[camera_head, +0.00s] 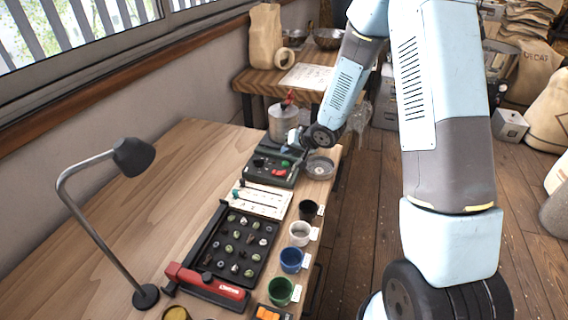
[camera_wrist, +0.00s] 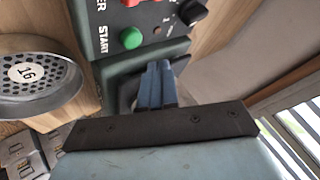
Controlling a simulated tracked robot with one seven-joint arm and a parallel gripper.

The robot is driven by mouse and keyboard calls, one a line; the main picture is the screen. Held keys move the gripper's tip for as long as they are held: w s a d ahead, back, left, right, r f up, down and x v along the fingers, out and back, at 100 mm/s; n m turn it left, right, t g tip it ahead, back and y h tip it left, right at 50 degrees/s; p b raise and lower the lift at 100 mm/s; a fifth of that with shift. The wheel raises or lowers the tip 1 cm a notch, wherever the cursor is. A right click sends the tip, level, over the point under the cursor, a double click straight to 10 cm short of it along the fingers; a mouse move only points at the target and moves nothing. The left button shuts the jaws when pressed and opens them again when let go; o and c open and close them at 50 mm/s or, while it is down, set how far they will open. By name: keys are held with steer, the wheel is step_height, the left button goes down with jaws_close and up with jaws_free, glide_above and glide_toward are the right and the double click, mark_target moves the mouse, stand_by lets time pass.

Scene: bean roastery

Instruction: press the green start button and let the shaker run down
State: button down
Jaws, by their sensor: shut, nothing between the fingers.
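The green start button (camera_wrist: 131,38) sits on a dark control box (camera_wrist: 155,45) beside the word START in the wrist view. In the head view the green button (camera_head: 285,163) is a small dot on the box (camera_head: 262,178) at the far end of the bench. My gripper (camera_wrist: 157,72) is shut and empty, with blue fingertips just below the button in the wrist picture, apart from it in the image; the depth gap cannot be told. In the head view my gripper (camera_head: 294,138) is above the box's far edge, partly hidden by my wrist. I cannot tell whether the shaker runs.
A round sieve marked 16 (camera_wrist: 38,75) stands beside the box; it also shows in the head view (camera_head: 319,167). A metal pot (camera_head: 283,122) stands behind. A bean tray (camera_head: 213,262), several cups and a lamp (camera_head: 133,157) occupy the bench. Its left part is clear.

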mark_target(285, 163)
steer(key=shift+f, duration=1)
stand_by(1.4)
steer(key=shift+f, duration=0.35)
